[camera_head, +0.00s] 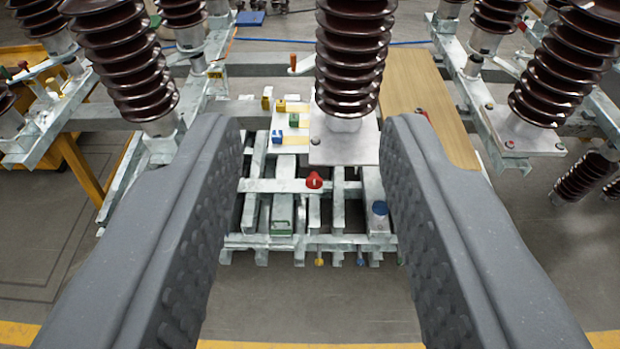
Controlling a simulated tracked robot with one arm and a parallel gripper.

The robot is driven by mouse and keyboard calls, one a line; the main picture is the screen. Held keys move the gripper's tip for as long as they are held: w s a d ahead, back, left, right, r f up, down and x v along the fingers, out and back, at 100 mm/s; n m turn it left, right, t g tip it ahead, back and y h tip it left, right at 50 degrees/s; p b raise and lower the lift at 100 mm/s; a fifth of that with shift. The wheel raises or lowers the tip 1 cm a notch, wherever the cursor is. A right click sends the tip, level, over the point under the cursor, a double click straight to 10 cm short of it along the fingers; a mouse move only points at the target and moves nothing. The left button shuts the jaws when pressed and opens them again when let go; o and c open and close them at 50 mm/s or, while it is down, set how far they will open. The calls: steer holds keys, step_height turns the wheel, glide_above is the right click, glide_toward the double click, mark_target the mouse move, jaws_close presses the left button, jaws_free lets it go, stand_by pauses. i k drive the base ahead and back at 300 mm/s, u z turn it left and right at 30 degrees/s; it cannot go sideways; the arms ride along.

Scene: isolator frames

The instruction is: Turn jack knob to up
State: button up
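A small red knob (314,180) sits on the galvanised steel frame (270,186) near the middle of the view, below the central insulator. I take it for the jack knob; which way it points is too small to tell. My gripper (312,135) is open, its two thick grey padded fingers wide apart on the left and right. The knob shows between the fingers, farther off and not touched. Nothing is held.
A brown ribbed insulator (352,60) stands on a plate just behind the knob, with more insulators at both sides. A blue-capped jar (379,215) and a green block (281,228) sit on the frame. A wooden board (420,90) lies behind right. Floor in front is clear.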

mark_target(313, 181)
steer(key=i, duration=0.9)
